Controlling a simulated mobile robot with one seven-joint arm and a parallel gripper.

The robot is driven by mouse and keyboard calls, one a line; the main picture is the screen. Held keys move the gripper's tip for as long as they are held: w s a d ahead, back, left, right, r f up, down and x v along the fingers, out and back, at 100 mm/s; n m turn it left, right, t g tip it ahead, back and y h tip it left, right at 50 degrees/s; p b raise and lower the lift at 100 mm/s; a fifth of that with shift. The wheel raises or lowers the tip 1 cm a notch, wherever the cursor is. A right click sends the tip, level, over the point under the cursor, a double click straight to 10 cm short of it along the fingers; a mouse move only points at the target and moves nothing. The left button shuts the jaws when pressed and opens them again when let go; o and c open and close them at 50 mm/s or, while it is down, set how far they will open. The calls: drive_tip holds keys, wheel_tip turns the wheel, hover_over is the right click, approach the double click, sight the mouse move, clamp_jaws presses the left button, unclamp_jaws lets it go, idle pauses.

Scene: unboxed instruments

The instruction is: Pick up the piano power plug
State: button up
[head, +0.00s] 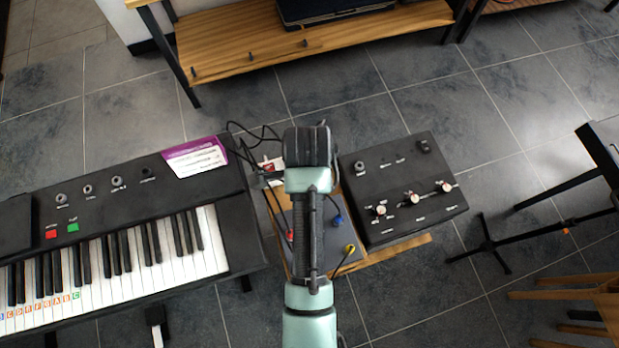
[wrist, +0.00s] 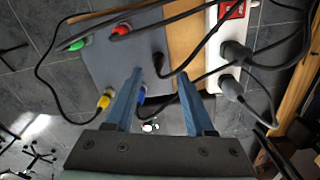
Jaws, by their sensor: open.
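A white power strip (wrist: 213,50) with a red switch (wrist: 232,9) is at the upper right of the wrist view. Two dark plugs, one (wrist: 236,52) above the other (wrist: 230,86), sit in it with black cables; I cannot tell which is the piano's. My gripper (wrist: 161,75) is open and empty, its two blue fingers left of the strip and apart from both plugs. In the head view, part of the strip (head: 271,165) shows beside my arm, which hides my gripper. The black piano keyboard (head: 150,180) is at the left.
Green (wrist: 78,42), red (wrist: 120,30), yellow (wrist: 103,101) and blue (wrist: 140,97) plugs lie on or around a grey panel (wrist: 100,72). Loose black cables cross near my fingers. A black control box (head: 400,190) stands right of my arm. A wooden bench (head: 300,45) is behind.

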drive_tip(key=shift+s+d+f, duration=0.1)
drive_tip(key=shift+f, duration=2.6)
clamp_jaws()
